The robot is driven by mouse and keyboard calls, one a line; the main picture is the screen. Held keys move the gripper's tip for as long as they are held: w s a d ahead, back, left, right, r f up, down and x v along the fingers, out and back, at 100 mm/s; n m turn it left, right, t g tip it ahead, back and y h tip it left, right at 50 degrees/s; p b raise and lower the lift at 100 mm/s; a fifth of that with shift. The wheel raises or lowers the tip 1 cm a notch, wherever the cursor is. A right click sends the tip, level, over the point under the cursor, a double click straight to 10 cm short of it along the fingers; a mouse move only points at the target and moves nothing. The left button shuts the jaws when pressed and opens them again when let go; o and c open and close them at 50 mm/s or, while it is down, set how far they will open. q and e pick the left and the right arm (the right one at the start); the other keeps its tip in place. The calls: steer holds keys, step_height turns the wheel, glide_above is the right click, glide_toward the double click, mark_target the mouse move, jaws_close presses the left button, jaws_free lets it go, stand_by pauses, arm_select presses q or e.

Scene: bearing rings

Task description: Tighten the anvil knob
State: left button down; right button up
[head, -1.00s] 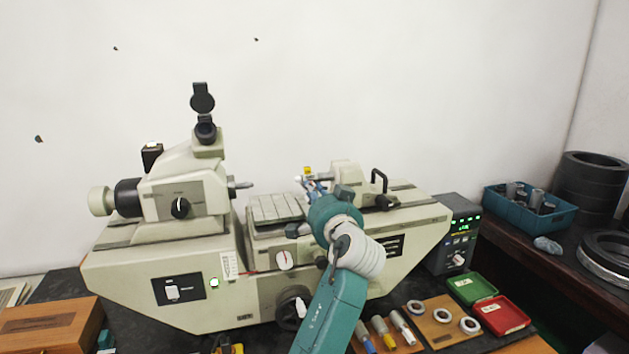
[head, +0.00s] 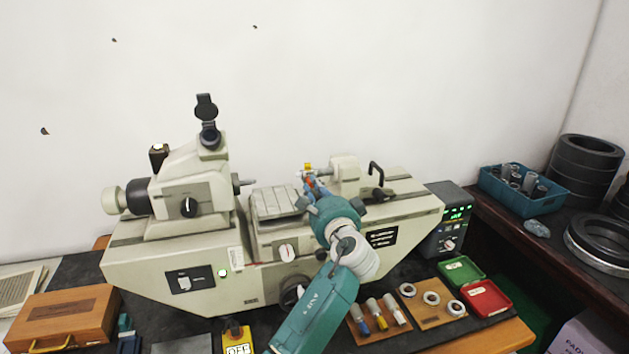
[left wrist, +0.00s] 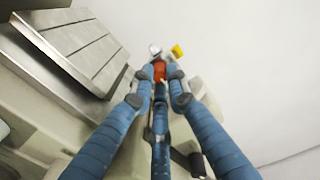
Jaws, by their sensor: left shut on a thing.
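The measuring machine (head: 330,254) stands on the dark bench, with its anvil side (head: 345,172) right of the ribbed table (head: 277,203). My left gripper (head: 311,184) reaches up to the anvil side from the front. In the left wrist view its blue fingers (left wrist: 162,78) are shut on a small red-orange knob (left wrist: 160,69), taken to be the anvil knob. The knob shows only as a small red spot (head: 308,180) in the head view, partly hidden by the fingers. A yellow part (left wrist: 177,51) and a metal tip (left wrist: 154,49) sit just beyond it. My right gripper is not in view.
The spindle head with eyepiece (head: 207,133) stands left of the ribbed table. A display box (head: 447,228) is at the right. Ring board (head: 428,314), green tray (head: 460,270), red tray (head: 487,299) and wooden box (head: 62,318) lie in front. The space above the machine is clear.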

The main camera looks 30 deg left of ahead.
arm_select(q)
steer(key=shift+f+m+p, duration=0.15)
steer(key=shift+m+p, duration=0.2)
steer(key=shift+m, duration=0.15)
steer(key=c, duration=1.7)
jaws_free()
steer(key=v, duration=1.2)
